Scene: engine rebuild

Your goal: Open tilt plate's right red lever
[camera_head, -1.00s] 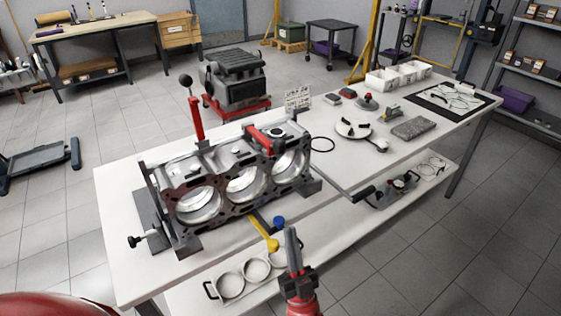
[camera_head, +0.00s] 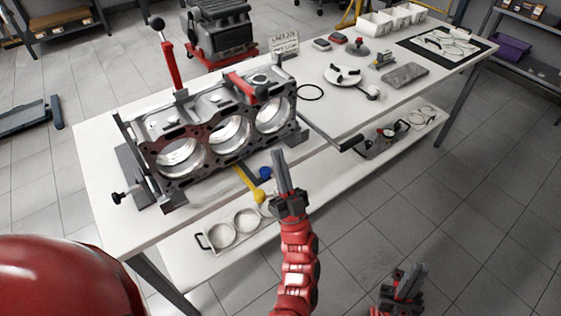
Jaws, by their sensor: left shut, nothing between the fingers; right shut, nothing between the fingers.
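The tilt plate (camera_head: 132,167) stands on the white table and carries an engine block (camera_head: 205,137) with three large bores facing me. Its left red lever (camera_head: 170,66) stands upright, topped by a black ball knob. Its right red lever (camera_head: 243,86) lies low and slanted across the top of the block near its right end. My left gripper (camera_head: 279,166) is shut and empty, pointing up in front of the block's lower right, apart from both levers. My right gripper (camera_head: 418,275) is shut and empty, low at the bottom right over the floor, far from the block.
A yellow-handled tool (camera_head: 250,186) lies below the block, near my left gripper. A black-handled bar (camera_head: 335,139) reaches over the table's front edge. A lower shelf (camera_head: 218,268) holds ring parts.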

